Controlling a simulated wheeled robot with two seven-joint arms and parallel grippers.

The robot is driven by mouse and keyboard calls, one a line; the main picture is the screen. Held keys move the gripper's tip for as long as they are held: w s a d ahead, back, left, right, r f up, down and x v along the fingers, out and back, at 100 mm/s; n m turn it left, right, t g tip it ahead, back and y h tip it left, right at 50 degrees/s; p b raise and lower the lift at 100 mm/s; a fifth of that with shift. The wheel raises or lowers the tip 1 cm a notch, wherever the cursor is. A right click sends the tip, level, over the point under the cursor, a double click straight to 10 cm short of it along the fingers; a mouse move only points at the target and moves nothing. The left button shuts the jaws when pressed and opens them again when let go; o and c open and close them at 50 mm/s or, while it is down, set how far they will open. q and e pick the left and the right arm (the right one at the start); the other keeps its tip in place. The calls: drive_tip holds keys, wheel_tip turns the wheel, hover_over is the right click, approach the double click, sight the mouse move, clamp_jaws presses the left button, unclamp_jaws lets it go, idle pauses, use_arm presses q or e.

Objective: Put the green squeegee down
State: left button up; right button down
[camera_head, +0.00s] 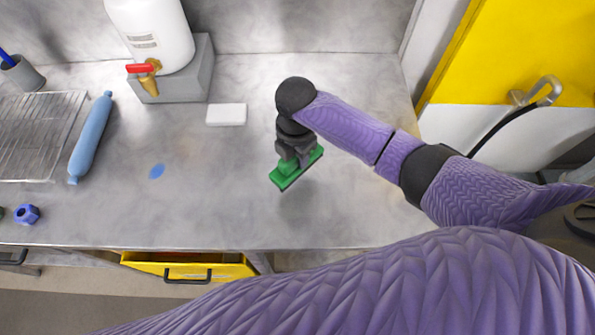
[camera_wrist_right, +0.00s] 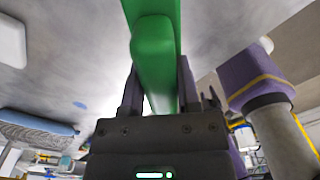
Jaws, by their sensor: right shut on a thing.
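The green squeegee (camera_head: 296,168) is held by my right gripper (camera_head: 291,152) over the right half of the grey metal worktop (camera_head: 220,215). Its long green head shows below the fingers, with a dark edge along it. In the right wrist view the green squeegee (camera_wrist_right: 153,50) runs up from between the two fingers of the right gripper (camera_wrist_right: 158,90), which are shut on it. I cannot tell whether its lower edge touches the worktop. My left gripper is not in view.
A white block (camera_head: 226,114) and a blue oval spot (camera_head: 157,171) lie left of the gripper. Farther left are a blue cylinder (camera_head: 90,138), a wire rack (camera_head: 38,135) and a blue nut (camera_head: 27,214). A white container (camera_head: 152,32) with a red-handled tap stands behind. Worktop around the squeegee is clear.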

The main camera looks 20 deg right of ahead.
sight(296, 170)
wheel_tip(296, 170, down, 7)
drive_tip(key=shift+r+b, duration=0.1)
drive_tip(key=shift+b, duration=0.85)
drive_tip(key=shift+c, duration=1.6)
unclamp_jaws()
wheel_tip(296, 170, up, 12)
drive_tip(key=p, duration=0.4)
drive_tip(key=shift+r, duration=0.1)
